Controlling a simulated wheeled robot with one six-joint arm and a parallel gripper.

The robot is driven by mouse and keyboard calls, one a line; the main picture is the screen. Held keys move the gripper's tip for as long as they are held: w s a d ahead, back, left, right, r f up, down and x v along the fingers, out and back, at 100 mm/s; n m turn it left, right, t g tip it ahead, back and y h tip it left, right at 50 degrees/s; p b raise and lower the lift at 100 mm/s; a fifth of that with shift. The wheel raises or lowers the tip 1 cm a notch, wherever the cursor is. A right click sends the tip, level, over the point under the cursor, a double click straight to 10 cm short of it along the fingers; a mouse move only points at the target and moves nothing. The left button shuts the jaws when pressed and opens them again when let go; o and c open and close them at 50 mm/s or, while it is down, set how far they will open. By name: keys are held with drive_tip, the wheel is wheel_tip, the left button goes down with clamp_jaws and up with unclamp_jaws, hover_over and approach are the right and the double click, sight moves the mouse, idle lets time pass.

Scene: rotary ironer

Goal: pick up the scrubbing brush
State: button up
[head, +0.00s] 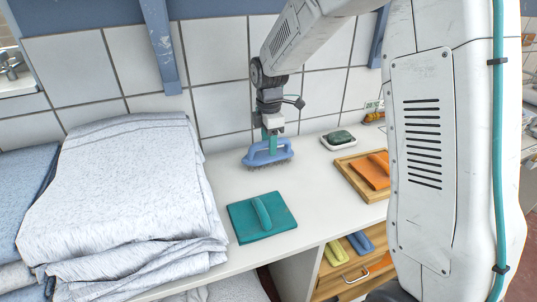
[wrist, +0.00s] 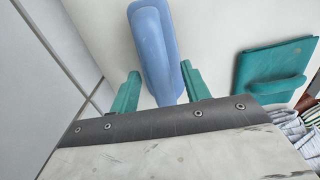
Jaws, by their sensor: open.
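The scrubbing brush (head: 268,154) has a blue body with a raised handle and dark bristles below. It stands on the white counter near the tiled wall. My gripper (head: 270,143) is directly over it, fingers pointing down. In the wrist view, the brush's blue handle (wrist: 153,50) reaches in between the two teal fingers of my gripper (wrist: 158,88). The fingers are open, one on each side, with a gap visible beside each. The bristles are hidden in the wrist view.
A teal pad with a handle (head: 262,217) lies in front of the brush. A stack of folded grey cloth (head: 125,190) stands to the left. A green item in a white dish (head: 339,140) and a wooden tray (head: 349,174) with an orange pad lie to the right.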

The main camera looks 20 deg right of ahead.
drive_tip(key=shift+f, duration=0.45)
drive_tip(key=shift+c, duration=0.4)
clamp_jaws()
drive_tip(key=shift+r, duration=0.1)
drive_tip(key=shift+r, duration=0.55)
drive_tip(key=shift+s+r, duration=0.3)
drive_tip(key=shift+r, duration=0.35)
drive_tip(key=shift+s+r, duration=0.3)
drive_tip(key=shift+r, duration=0.3)
drive_tip(key=s+d+r, duration=0.1)
drive_tip(key=s, duration=1.3)
drive_tip(key=shift+s+d, duration=0.3)
drive_tip(key=shift+s, duration=0.1)
